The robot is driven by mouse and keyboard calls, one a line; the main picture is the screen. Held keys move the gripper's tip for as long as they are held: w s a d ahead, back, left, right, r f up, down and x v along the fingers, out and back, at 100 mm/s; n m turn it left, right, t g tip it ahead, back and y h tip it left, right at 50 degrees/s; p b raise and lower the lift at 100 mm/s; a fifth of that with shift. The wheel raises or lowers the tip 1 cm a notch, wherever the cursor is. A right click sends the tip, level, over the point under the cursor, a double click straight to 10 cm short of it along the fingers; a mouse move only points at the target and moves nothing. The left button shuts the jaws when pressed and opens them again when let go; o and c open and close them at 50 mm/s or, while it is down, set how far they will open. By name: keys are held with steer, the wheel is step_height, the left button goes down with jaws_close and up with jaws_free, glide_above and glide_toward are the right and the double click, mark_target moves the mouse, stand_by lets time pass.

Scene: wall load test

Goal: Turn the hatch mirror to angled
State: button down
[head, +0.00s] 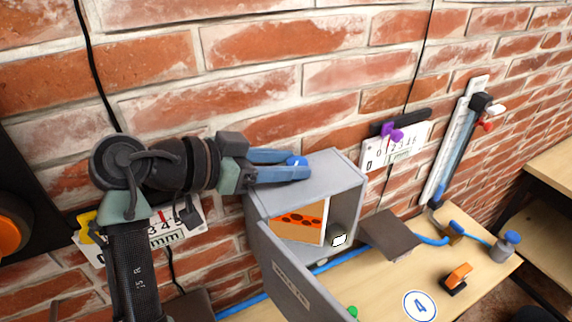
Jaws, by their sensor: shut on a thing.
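A grey box (338,172) with its front door (290,270) swung open stands against the brick wall. Inside it is an upright panel (299,233) showing tan, orange and dark spots. It looks like the hatch mirror with a reflection, but I cannot be sure. My gripper (298,166) reaches in from the left over the box top. Its two blue fingers are shut on a small blue knob (295,161) on top of the box. The fingers hide most of the knob.
To the right are a dark plate (390,234), a blue hose (430,240), an orange block (458,276) and a wall scale (397,145). Bare bench (390,285) lies in front.

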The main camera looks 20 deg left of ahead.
stand_by(0.3)
steer(key=shift+c, duration=2.2)
jaws_free()
steer(key=b+v, duration=0.3)
steer(key=v, duration=1)
steer(key=shift+b, duration=0.3)
